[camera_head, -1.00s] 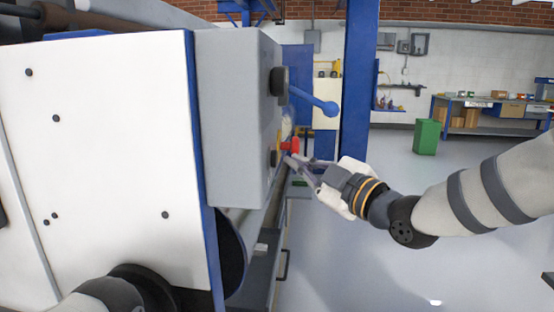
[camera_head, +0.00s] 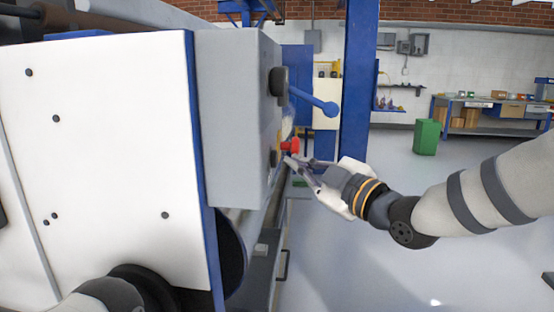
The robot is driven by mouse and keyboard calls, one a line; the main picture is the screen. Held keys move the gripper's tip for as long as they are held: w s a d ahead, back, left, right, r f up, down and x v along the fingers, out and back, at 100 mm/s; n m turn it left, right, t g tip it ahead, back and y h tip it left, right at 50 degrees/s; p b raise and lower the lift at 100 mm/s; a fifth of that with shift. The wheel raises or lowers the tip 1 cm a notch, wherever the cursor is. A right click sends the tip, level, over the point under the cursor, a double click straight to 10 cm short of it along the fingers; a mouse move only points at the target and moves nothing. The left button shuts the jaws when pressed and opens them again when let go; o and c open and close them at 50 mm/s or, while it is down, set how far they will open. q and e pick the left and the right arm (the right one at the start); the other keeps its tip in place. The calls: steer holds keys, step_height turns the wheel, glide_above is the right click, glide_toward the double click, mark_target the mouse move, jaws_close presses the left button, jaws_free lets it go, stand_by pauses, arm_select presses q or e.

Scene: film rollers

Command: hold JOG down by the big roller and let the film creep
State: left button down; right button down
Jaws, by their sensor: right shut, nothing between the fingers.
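A grey control box (camera_head: 234,115) is fixed to the side of the machine, and its front face is seen nearly edge-on. A red mushroom button (camera_head: 290,146) sticks out from that face, and a dark round knob (camera_head: 274,157) shows just left of it. No JOG label is readable. My right gripper (camera_head: 288,160) is shut and empty, with its fingertips at the box face just below the red button. I cannot tell whether the tips touch a control. A big dark roller (camera_head: 232,254) shows partly under the box. No gripper of my left arm is in view.
The white machine panel (camera_head: 100,150) fills the left. A blue post (camera_head: 359,80) stands behind.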

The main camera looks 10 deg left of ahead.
stand_by(0.3)
arm_select(q)
steer(key=shift+w+r, duration=0.1)
steer(key=shift+w, duration=0.05)
arm_select(e)
steer(key=shift+a, duration=0.45)
arm_select(q)
steer(key=shift+r, duration=0.1)
arm_select(e)
steer(key=shift+a, duration=0.5)
stand_by(1.7)
steer(key=shift+d, duration=0.1)
stand_by(1.3)
arm_select(q)
steer(key=shift+w+r+p, duration=0.2)
steer(key=shift+p, duration=0.15)
arm_select(e)
steer(key=shift+d, duration=0.85)
arm_select(q)
steer(key=shift+w+r+t+p, duration=0.3)
steer(key=shift+w+r+p, duration=0.05)
steer(key=shift+w+r, duration=0.05)
arm_select(e)
steer(key=d, duration=0.5)
